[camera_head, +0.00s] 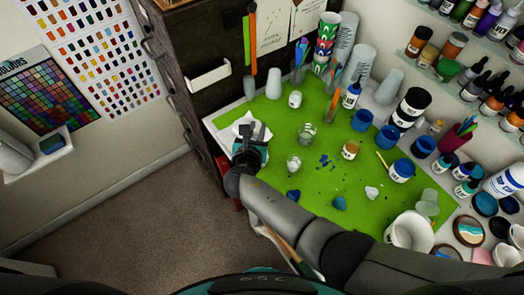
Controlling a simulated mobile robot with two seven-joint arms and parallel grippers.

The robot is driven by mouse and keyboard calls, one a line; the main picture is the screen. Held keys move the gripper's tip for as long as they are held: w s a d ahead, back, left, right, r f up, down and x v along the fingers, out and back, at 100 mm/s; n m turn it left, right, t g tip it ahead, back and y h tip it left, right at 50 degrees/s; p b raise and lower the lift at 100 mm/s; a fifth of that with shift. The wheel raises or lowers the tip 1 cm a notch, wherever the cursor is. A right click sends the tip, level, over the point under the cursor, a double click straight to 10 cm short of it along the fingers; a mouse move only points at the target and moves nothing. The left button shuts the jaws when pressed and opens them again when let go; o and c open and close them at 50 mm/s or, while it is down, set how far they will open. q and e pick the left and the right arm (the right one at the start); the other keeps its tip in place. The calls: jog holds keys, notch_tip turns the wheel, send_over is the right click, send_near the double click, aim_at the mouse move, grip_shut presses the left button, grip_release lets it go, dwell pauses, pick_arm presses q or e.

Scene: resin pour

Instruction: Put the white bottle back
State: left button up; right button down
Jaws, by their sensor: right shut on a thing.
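My right gripper (255,136) is at the left end of the green mat, near the table's edge. It is shut on a white thing (243,121), of which only a part shows around the dark fingers. I cannot tell from this view whether that is the white bottle. A small white bottle with a dark cap (352,96) stands upright at the back of the mat, apart from the gripper. A larger white bottle with blue lettering (508,181) is at the right edge. My left gripper is not in view.
The green mat (330,182) has clear patches between two clear cups (306,134), blue cups (388,137) and blue spots. Stacked cups (326,40) and brushes stand at the back. A white tub (410,231) is at the front right. Shelves of bottles line the right wall.

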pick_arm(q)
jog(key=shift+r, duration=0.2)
pick_arm(e)
jog(key=shift+a+r, duration=0.25)
jog(key=shift+r, duration=0.15)
